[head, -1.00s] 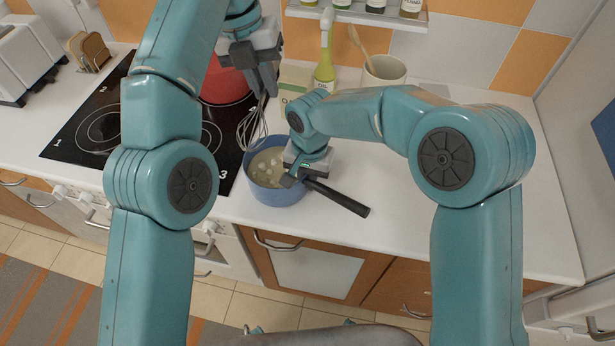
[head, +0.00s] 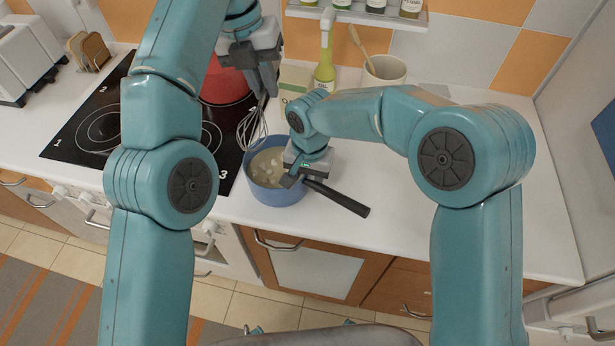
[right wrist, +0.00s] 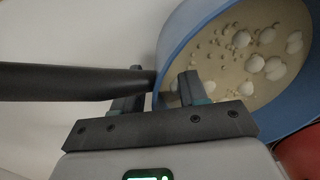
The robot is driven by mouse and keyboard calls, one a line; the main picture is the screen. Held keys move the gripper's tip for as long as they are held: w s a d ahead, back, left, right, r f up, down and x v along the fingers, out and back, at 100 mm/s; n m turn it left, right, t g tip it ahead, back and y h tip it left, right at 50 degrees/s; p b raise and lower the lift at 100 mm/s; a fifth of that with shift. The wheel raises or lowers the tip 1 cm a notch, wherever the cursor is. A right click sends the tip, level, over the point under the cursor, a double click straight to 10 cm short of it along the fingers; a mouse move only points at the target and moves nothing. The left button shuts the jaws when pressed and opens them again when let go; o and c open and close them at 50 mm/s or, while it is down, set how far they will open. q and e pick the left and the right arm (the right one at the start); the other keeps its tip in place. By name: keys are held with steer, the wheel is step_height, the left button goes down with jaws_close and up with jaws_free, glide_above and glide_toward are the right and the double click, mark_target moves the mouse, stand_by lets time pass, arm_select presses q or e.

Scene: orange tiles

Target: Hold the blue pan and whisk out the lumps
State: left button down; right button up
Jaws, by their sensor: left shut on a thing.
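The blue pan (head: 277,196) stands on the white counter at the hob's right edge, its black handle (head: 338,198) pointing right and toward me. It holds pale batter (right wrist: 225,65) with several white lumps, clear in the right wrist view. My left gripper (head: 264,86) is shut on the whisk, whose wire head (head: 252,126) hangs above and behind the pan, outside the batter. My right gripper (right wrist: 158,98) is at the pan rim beside the handle's root. Its fingers stand apart, one on each side of the rim (right wrist: 160,70), with gaps showing.
A red pot (head: 224,84) stands on the black hob (head: 85,120) behind my left arm. A green-yellow bottle (head: 325,65) and a cream crock (head: 386,72) with a wooden spoon stand at the back. The counter right of the handle (head: 480,235) is clear.

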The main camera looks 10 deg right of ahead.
steer(key=r, duration=1.2)
steer(key=shift+d, duration=0.2)
steer(key=shift+s, duration=0.1)
